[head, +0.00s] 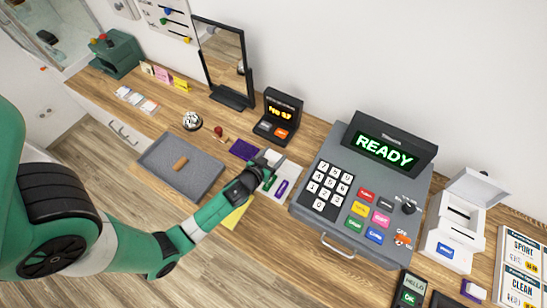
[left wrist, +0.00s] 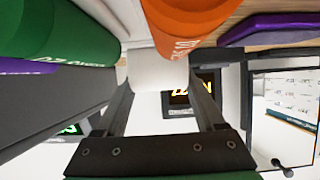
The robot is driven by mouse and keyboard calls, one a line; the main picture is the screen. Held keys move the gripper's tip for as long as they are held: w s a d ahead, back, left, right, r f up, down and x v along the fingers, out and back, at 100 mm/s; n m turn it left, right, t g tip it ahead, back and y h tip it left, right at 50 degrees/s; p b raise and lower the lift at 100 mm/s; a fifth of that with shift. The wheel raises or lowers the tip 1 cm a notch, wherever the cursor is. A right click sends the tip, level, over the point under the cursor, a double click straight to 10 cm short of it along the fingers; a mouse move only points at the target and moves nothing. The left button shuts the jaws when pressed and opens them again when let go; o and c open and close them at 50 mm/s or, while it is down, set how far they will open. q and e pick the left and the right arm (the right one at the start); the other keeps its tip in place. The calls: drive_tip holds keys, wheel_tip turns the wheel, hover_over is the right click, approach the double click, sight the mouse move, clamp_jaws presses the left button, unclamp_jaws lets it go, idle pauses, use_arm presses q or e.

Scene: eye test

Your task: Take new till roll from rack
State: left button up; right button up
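My left gripper (head: 270,170) is over the counter, at the white stand (head: 287,169) left of the register. In the left wrist view its two dark fingers (left wrist: 158,88) are apart, with a plain white, roll-like piece (left wrist: 158,70) between their tips. The piece seems to fill the gap; I cannot tell if it is gripped. An orange cylinder (left wrist: 188,20) with lettering is right beside it. A green cylinder (left wrist: 75,35) lies to the left, with a purple one (left wrist: 35,67) beyond. The right gripper is not in view.
The grey register (head: 350,195) reading READY stands to the right, a small order display (head: 278,115) behind. A grey tray (head: 165,155) with a brown piece lies left; a purple pad (head: 243,149) is close behind the gripper. A white printer (head: 455,225) stands far right.

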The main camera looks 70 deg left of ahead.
sight(274, 158)
use_arm(q)
drive_tip(key=c, duration=0.6)
drive_tip(key=shift+c, duration=0.2)
drive_tip(key=shift+r, duration=0.1)
drive_tip(key=shift+r, duration=0.25)
drive_tip(key=r+p, duration=0.1)
drive_tip(key=r, duration=0.1)
drive_tip(key=d+r, duration=0.1)
drive_tip(key=r, duration=0.1)
drive_tip(key=shift+s+d+r+p, duration=0.1)
drive_tip(key=shift+s+d+p, duration=0.05)
drive_tip(key=shift+p, duration=0.2)
drive_tip(key=s+d+r+p, duration=0.5)
drive_tip(key=d+r+p, duration=0.3)
drive_tip(key=d+p, duration=0.3)
drive_tip(key=shift+s+d, duration=0.2)
drive_tip(key=shift+d, duration=0.05)
